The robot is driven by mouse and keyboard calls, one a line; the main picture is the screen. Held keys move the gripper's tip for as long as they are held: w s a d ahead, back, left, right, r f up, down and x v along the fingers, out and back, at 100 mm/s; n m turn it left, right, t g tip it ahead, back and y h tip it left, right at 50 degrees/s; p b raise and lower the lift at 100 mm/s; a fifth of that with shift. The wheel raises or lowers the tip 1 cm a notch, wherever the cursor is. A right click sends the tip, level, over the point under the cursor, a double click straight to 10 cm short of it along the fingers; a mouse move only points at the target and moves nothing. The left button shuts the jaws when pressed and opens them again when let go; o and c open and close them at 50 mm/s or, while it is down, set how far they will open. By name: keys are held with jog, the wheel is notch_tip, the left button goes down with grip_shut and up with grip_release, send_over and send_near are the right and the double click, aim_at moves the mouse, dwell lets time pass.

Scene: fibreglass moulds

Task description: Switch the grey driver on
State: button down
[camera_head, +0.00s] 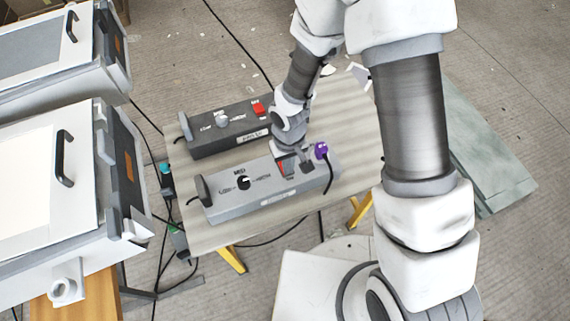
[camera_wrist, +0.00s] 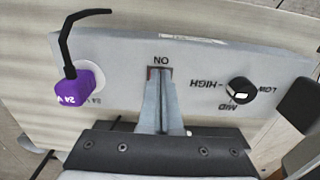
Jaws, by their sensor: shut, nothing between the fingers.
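The grey driver (camera_head: 222,204) lies on the table in the head view, and its light grey top face fills the middle of the wrist view (camera_wrist: 200,58). It carries a black knob (camera_wrist: 241,92) marked LOW, MID and HIGH, and a purple plug (camera_wrist: 80,88) marked 24 V with a black cable. My gripper (camera_wrist: 160,75) is shut and empty. Its fingertips are over the driver's switch, just below the ON label in the wrist view. They hide most of the switch; only a little dark red shows beside them. I cannot tell the switch's position or whether the fingertips touch it.
White mould boxes with black handles (camera_head: 64,158) stand at the left. Cables run along the floor.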

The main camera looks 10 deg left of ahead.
jog(key=shift+r, duration=0.15)
notch_tip(320, 180, up, 7)
jog(key=p, duration=0.4)
jog(key=shift+p, duration=0.4)
dwell(0.3)
